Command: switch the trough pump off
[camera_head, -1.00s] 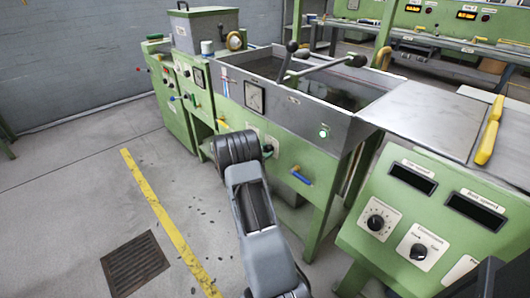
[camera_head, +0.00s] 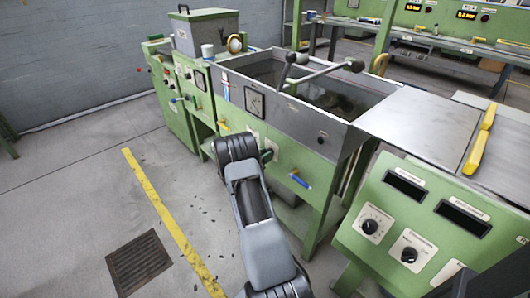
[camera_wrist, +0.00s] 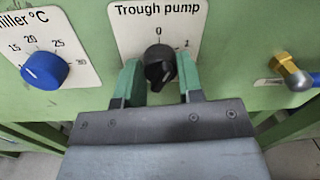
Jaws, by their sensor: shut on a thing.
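The trough pump knob (camera_wrist: 160,63) is a round black knob on a white plate (camera_wrist: 130,14) labelled "Trough pump", with marks 0 above it and 1 to its upper right. My gripper (camera_wrist: 160,80) has its two green fingers on either side of the knob and is shut on it. The knob appears roughly upright towards 0, though its pointer is hard to read. In the head view my arm hides the knob. The round lamp (camera_head: 322,138) on the steel trough's front (camera_head: 285,115) is dark.
A blue chiller dial (camera_wrist: 45,69) is left of the knob. A brass valve with a blue handle (camera_wrist: 290,72) is on the right; its blue handle also shows in the head view (camera_head: 300,181). A control panel (camera_head: 405,225) stands at right.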

